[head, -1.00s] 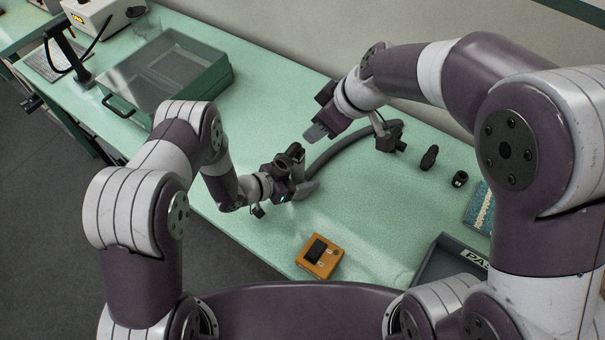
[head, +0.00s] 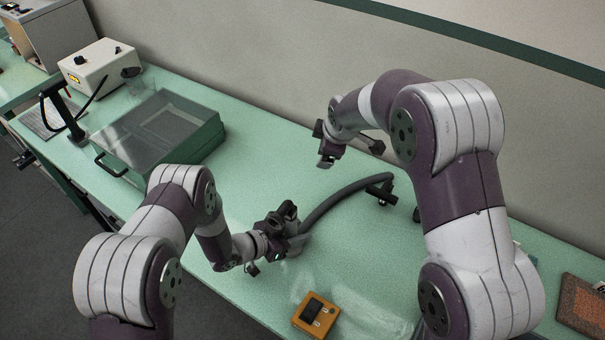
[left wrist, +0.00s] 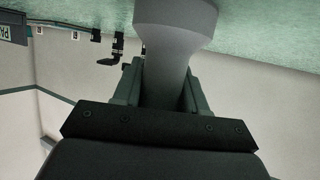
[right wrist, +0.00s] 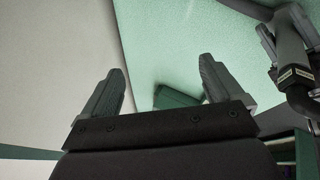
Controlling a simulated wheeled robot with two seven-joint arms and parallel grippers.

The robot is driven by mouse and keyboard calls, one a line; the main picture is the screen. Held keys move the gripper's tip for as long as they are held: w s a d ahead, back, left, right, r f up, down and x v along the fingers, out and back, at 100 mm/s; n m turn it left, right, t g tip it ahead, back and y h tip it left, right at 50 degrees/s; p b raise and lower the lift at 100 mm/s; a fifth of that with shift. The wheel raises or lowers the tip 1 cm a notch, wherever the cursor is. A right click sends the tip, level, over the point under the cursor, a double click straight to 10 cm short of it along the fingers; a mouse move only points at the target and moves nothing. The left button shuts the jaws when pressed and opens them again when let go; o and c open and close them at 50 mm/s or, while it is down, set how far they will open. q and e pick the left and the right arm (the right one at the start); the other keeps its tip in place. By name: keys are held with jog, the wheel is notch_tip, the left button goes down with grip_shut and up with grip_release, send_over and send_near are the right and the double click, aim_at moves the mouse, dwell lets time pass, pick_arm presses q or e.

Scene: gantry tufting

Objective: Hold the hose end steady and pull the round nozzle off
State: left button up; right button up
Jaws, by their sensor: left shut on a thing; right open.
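The grey hose (head: 345,197) curves over the green bench from a dark holder (head: 381,189) to my left gripper (head: 290,232). My left gripper is shut on a grey piece at the hose end (left wrist: 172,70), which is wide at the top of the left wrist view and narrower between the fingers. I cannot clearly make out the round nozzle. My right gripper (head: 326,160) is open and empty, above the bench behind and to the right of the left one. In the right wrist view nothing is between its fingers (right wrist: 162,85); part of the hose (right wrist: 252,8) shows at top right.
An orange device (head: 316,314) lies at the bench's front edge. A glass-lidded green case (head: 160,135) and a white box (head: 100,66) stand at left. Small black fittings (left wrist: 117,45) show in the left wrist view. The wall is behind my right gripper. The bench between case and hose is clear.

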jog(key=w+a+r+n+t+y, duration=0.1)
jog(key=w+a+r+n+t, duration=0.1)
jog(key=w, duration=0.4)
jog(key=w+a+r+n+t+y, duration=0.1)
jog(key=w+r+n+t, duration=0.15)
jog(key=w, duration=0.35)
jog(key=s+a+n+g+y, duration=0.2)
jog(key=a+n+g+y, duration=0.2)
jog(key=a+n+y, duration=0.65)
jog(key=g+h, duration=1)
jog(key=g, duration=0.3)
send_near(290, 211)
jog(key=f, duration=0.2)
jog(key=shift+t, duration=0.25)
jog(key=shift+w+x, duration=0.1)
jog(key=shift+x, duration=2.2)
jog(key=shift+w+x, duration=0.15)
jog(key=shift+x, duration=2.15)
jog(key=shift+f, duration=0.1)
